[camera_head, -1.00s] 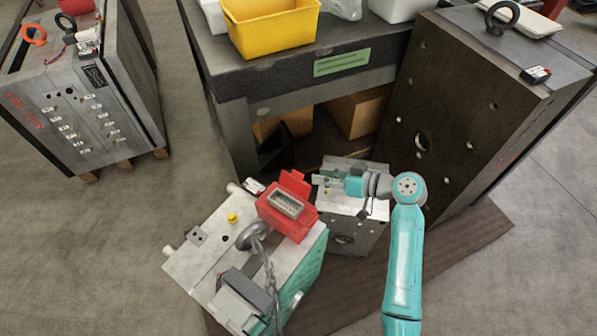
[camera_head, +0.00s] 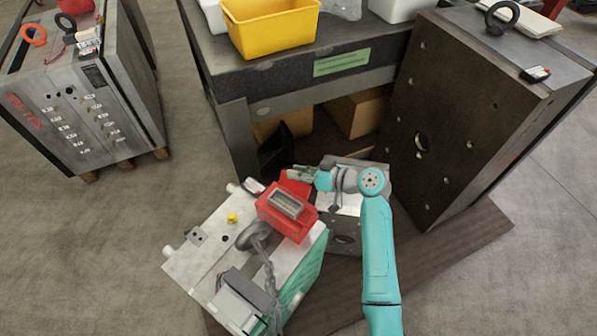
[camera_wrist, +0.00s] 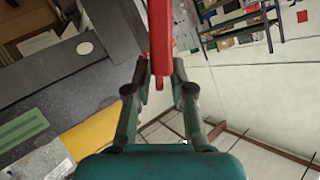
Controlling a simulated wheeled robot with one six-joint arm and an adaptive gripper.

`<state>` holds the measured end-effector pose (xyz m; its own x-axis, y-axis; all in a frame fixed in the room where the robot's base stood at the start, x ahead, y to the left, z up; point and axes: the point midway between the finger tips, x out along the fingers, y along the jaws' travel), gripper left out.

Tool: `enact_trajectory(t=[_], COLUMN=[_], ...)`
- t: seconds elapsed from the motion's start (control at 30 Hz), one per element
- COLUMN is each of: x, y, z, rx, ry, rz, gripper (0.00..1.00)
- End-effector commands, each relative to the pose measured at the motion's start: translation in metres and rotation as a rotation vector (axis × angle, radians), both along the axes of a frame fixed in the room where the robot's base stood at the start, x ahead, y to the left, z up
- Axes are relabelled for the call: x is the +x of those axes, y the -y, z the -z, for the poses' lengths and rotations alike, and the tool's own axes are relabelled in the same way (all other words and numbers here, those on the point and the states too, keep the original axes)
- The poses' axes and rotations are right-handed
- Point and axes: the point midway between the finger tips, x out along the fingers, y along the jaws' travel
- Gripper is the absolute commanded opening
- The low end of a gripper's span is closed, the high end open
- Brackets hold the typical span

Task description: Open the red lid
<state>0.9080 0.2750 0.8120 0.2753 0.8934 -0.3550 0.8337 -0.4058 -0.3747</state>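The red lid (camera_head: 295,188) stands raised at the back of a red connector housing (camera_head: 287,212) on the metal mould base. The grey connector insert (camera_head: 286,204) shows in the housing's top. My gripper (camera_head: 302,173) is at the lid's upper right edge and hides part of it. In the wrist view the lid (camera_wrist: 160,35) is seen edge-on as a red strip. My gripper's fingertips (camera_wrist: 160,72) lie on both sides of it, very close. I cannot tell whether they press on it.
The mould base (camera_head: 205,250) carries a grey lifting eye with chain (camera_head: 260,236) and a yellow knob (camera_head: 232,218). A smaller metal block (camera_head: 345,225) stands under my arm. A large dark plate (camera_head: 440,120) rises at right, and a workbench (camera_head: 280,75) stands behind.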

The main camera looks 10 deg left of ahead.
Motion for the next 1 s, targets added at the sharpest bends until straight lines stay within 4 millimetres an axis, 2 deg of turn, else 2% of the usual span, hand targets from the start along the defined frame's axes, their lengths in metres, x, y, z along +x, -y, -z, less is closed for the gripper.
enact_trajectory(t=[0.33,0.63,0.93,0.97,1.0], x=[0.0,-0.013,-0.013,-0.013,-0.013], y=[0.001,-0.006,-0.005,-0.005,-0.005], z=[0.0,-0.006,-0.006,-0.006,-0.006], rx=[-0.005,-0.096,-0.103,-0.103,-0.103], ry=[0.008,0.195,0.209,0.208,0.208], rz=[0.002,0.002,0.004,0.004,0.003], gripper=[0.0,0.0,0.0,0.17,0.27])
